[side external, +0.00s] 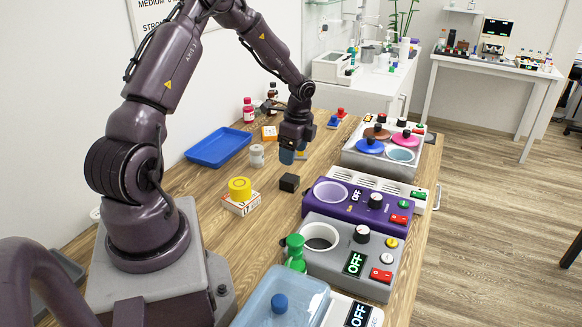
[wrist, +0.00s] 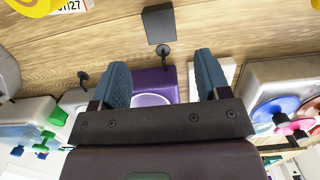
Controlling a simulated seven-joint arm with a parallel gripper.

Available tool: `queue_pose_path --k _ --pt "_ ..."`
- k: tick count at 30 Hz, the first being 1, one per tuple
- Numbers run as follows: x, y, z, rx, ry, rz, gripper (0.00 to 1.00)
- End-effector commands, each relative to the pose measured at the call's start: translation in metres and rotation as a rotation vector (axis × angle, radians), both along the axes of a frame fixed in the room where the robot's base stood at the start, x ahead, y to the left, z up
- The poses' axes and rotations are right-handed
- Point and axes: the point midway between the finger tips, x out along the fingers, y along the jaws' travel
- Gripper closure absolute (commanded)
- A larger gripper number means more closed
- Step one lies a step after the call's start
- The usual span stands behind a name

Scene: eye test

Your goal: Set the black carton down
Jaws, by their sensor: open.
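The black carton (side external: 289,183) sits on the wooden table, left of the purple device. It also shows in the wrist view (wrist: 158,22), beyond my fingertips at the top of the picture. My gripper (side external: 288,155) is above the carton in the side view, with a gap between them. In the wrist view its two blue fingers (wrist: 161,62) are spread wide, with nothing held between them.
A yellow cylinder (side external: 240,188) on a small box and a grey-lidded jar (side external: 257,155) stand left of the carton. A blue tray (side external: 218,147) lies farther back. The purple device (side external: 345,206) and grey device (side external: 352,257) line the right. Bare wood surrounds the carton.

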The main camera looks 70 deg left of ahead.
Motion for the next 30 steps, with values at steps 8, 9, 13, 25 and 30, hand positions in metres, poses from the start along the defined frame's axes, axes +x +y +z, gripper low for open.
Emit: queue_pose_path --k 8,9,13,25,30 --pt "0.004 -0.005 0.032 0.006 -0.003 0.003 0.31" --pt "0.005 -0.009 0.039 0.015 -0.007 0.010 0.31" --pt "0.010 -0.036 0.079 0.069 -0.041 0.058 0.31" --pt "-0.040 -0.182 0.218 0.119 -0.355 0.420 0.31" --pt "-0.085 -0.232 0.244 -0.005 -0.494 0.581 0.31"
